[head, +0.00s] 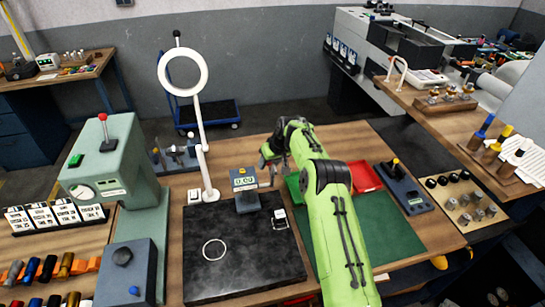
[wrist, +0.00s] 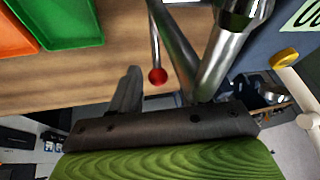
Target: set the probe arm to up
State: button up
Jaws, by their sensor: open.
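The measuring unit (head: 243,181) stands behind the black plate, a grey box with a lit display on a dark foot. In the wrist view a thin metal rod ending in a red ball, which looks like the probe arm (wrist: 156,50), hangs in front of my gripper beside a thicker shiny metal bar. In the head view the probe arm is too small to make out. My gripper (head: 267,162) is open, just right of the measuring unit. The ball is close to my fingers in the wrist view; I cannot tell whether they touch.
The ring lamp (head: 203,130) stands left of the measuring unit. The black plate (head: 240,265) lies in front. Right of my arm are a green mat (head: 385,232), a red tray (head: 365,177) and a grey box with a yellow-topped lever (head: 404,190). A green machine (head: 120,170) stands at left.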

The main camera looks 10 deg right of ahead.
jog(key=b+v, duration=0.2)
jog(key=v, duration=1.3)
jog(key=shift+d+r, duration=0.1)
